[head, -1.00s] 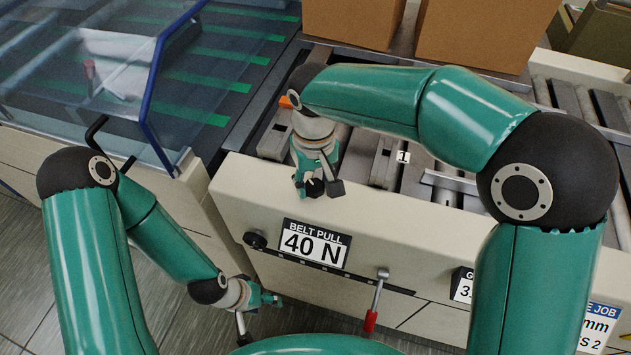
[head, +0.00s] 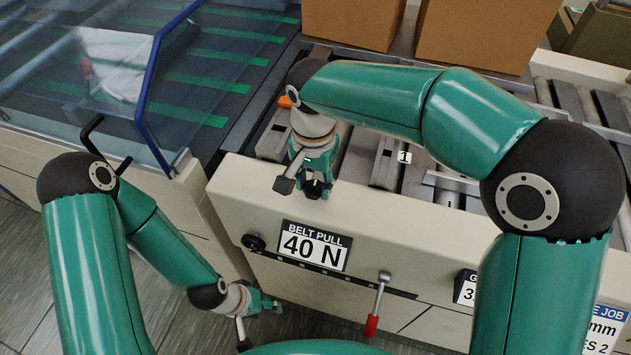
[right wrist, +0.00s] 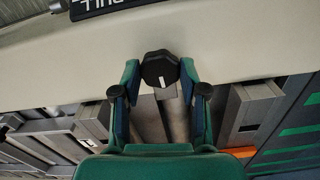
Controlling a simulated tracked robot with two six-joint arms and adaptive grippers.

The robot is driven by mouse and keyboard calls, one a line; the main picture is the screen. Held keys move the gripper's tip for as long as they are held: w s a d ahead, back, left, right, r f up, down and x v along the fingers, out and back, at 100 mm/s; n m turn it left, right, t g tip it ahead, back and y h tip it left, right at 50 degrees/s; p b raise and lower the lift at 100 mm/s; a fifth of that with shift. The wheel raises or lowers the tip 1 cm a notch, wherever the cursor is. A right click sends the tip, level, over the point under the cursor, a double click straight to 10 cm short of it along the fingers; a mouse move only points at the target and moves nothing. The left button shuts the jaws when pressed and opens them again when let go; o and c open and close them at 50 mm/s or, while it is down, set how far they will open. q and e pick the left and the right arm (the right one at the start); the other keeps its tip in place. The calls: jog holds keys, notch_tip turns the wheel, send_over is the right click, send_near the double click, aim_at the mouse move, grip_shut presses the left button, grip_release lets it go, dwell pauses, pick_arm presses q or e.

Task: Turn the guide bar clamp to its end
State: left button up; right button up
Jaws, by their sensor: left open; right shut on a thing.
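The guide bar clamp's black faceted knob (right wrist: 160,67) shows in the right wrist view, with a short white mark on its face. My right gripper (right wrist: 160,80) is shut on it, one fingertip on each side. In the head view my right gripper (head: 303,187) points down at the near edge of the cream machine side, and it mostly hides the knob there. My left gripper (head: 262,318) is open and empty, low in front of the machine, at the lower left.
A cream front panel (head: 420,285) carries a "40 N" belt pull label (head: 315,246) and a red-handled lever (head: 375,310). Rollers and guide bars lie behind the edge. Cardboard boxes (head: 475,35) stand at the back; a clear blue-framed cover (head: 150,70) is at the left.

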aim_at(314, 186)
jog(key=shift+m, duration=0.4)
jog(key=o, duration=1.1)
jog(key=shift+o, duration=0.2)
notch_tip(314, 186, up, 12)
